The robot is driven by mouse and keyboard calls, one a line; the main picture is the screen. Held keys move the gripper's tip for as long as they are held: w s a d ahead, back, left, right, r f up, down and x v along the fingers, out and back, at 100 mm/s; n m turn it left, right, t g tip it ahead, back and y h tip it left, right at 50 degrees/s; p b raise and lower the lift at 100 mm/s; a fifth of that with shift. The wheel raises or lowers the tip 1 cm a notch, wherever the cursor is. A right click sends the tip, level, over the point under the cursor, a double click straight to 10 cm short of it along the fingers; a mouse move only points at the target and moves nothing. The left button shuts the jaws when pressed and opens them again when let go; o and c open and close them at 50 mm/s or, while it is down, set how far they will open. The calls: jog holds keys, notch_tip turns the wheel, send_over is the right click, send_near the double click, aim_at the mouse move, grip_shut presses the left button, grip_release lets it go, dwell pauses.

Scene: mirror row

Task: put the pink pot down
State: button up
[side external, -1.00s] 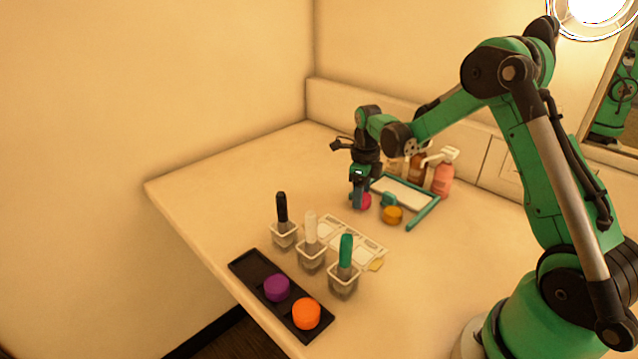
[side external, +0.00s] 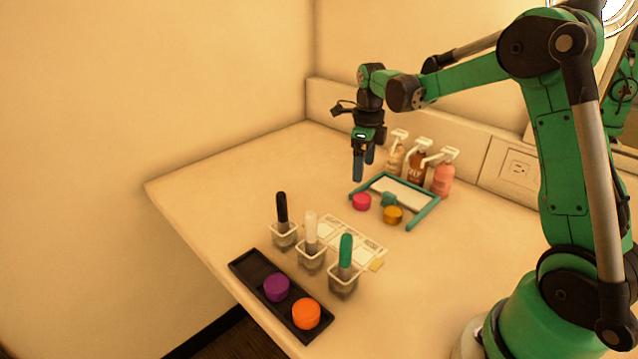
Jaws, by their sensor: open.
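Nothing is held between the fingers.
Pump bottles (side external: 418,165) stand behind. Three brush holders (side external: 311,256) and a black tray (side external: 245,265) with purple (side external: 276,288) and orange (side external: 306,314) pots are in front. The counter's left is clear.

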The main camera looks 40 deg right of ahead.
jog(key=s+a+r+n+t, duration=0.1)
jog(key=s+a+r+n, duration=0.1)
jog(key=a+r+n, duration=0.35)
jog(key=s+a+n+t, duration=0.3)
jog(key=s+a+n, duration=0.1)
jog(key=n, duration=0.9)
jog(key=s+a+n+t, duration=0.3)
jog(key=s+a+n, duration=0.1)
jog(key=n, duration=0.9)
jog(key=shift+a+n, duration=0.35)
jog(key=shift+a, duration=0.35)
